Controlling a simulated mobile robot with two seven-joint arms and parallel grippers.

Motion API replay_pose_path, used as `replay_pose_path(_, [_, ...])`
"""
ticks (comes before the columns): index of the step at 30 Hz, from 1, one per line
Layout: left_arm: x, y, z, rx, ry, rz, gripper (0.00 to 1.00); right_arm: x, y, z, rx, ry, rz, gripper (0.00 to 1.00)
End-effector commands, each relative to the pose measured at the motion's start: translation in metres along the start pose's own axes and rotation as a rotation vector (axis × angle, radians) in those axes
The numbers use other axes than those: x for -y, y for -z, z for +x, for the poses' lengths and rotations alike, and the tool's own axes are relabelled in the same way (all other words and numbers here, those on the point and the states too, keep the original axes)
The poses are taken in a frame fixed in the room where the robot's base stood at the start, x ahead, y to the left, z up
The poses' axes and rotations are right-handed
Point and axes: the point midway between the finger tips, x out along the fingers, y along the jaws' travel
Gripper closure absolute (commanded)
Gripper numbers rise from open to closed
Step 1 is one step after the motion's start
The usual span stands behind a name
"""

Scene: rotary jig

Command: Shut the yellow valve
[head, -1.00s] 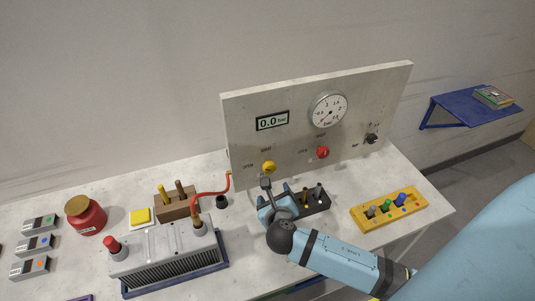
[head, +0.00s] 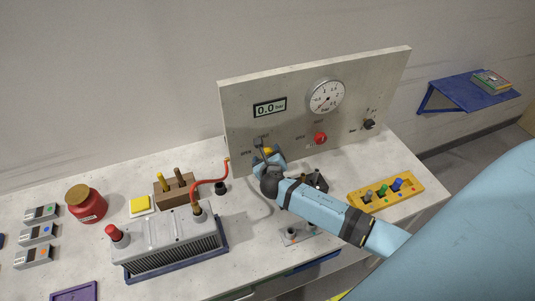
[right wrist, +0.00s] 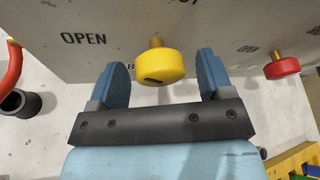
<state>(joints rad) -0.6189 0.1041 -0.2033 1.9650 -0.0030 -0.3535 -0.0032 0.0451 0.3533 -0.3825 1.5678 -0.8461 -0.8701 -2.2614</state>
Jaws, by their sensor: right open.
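The yellow valve (right wrist: 160,67) is a round knob on a brass stem, standing out from the upright grey panel (head: 240,120). In the right wrist view it sits between the two blue fingers of my right gripper (right wrist: 163,75), with a gap on each side. A dark mark shows on the knob's face. In the head view only a bit of the yellow valve (head: 268,151) shows above my right gripper (head: 266,158), which hides the rest. My right gripper is open. My left gripper is not in view.
A red valve (head: 320,138) and a black knob (head: 369,124) are further right on the panel. A gauge (head: 326,97) and a display reading 0.0 bar (head: 270,107) are above. A red hose (head: 208,182), a finned grey unit (head: 170,240) and a yellow tray (head: 385,194) stand nearby.

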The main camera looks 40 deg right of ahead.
Motion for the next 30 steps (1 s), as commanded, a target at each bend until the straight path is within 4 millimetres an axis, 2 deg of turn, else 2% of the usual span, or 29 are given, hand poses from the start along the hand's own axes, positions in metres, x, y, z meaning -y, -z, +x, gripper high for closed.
replay_pose_path(4, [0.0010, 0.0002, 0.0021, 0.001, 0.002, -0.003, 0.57, 0.0001, 0.0003, 0.0079, -0.001, 0.000, 0.000, 0.27])
replay_pose_path(12, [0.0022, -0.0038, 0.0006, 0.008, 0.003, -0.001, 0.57, -0.0001, 0.0003, 0.0088, -0.001, 0.000, 0.000, 0.27])
replay_pose_path(18, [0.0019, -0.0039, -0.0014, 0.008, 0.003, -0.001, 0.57, -0.0001, 0.0004, 0.0086, -0.001, 0.000, 0.000, 0.73])
replay_pose_path(19, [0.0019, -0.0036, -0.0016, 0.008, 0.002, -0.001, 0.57, -0.0001, 0.0004, 0.0086, -0.001, 0.000, 0.000, 0.76])
replay_pose_path(30, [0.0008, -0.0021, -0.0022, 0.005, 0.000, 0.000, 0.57, 0.0002, 0.0003, 0.0086, -0.004, -0.023, 0.049, 0.76])
